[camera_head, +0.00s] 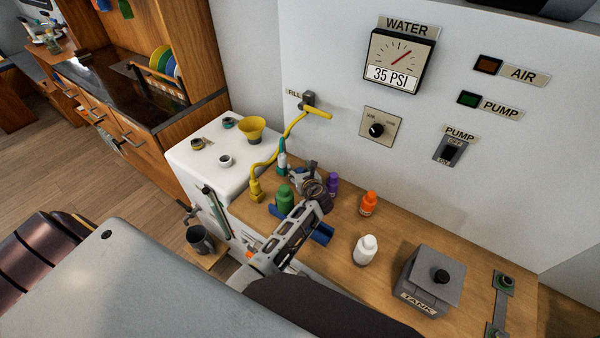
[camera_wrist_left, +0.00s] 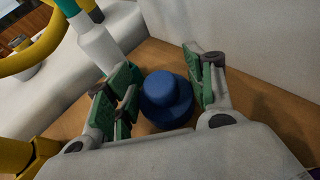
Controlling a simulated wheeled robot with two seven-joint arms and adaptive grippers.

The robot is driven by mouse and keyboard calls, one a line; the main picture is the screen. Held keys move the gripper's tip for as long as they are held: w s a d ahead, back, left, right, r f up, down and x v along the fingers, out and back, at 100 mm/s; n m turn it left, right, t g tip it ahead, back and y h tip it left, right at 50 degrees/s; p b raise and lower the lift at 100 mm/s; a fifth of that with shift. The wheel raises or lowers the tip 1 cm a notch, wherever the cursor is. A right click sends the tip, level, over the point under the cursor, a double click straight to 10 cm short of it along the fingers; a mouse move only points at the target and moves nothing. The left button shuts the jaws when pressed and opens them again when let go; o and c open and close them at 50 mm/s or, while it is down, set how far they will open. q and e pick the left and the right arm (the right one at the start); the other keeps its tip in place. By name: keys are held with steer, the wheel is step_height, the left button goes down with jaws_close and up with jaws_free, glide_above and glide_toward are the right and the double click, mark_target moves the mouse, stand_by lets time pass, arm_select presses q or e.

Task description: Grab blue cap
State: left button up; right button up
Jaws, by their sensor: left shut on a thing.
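The blue cap (camera_wrist_left: 166,92) sits on a round blue body between the green-padded fingers of my left gripper (camera_wrist_left: 165,88) in the left wrist view. My left gripper is shut on it, pads on both sides. In the head view my left gripper (camera_head: 303,180) is low over the wooden counter, between the green bottle and the purple bottle. The blue cap is hidden there behind the gripper and wrist. My right gripper is not in view.
Green (camera_head: 284,197), purple (camera_head: 332,182), orange (camera_head: 368,203) and white (camera_head: 365,249) bottles stand around the arm. A blue piece (camera_head: 322,233) lies under it. A yellow hose (camera_head: 270,160) runs to the left. The grey tank box (camera_head: 432,280) stands right. The wall is close behind.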

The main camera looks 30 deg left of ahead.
mark_target(300, 169)
arm_select(q)
steer(key=shift+r, duration=0.1)
steer(key=shift+r+p, duration=0.45)
steer(key=shift+r, duration=4.5)
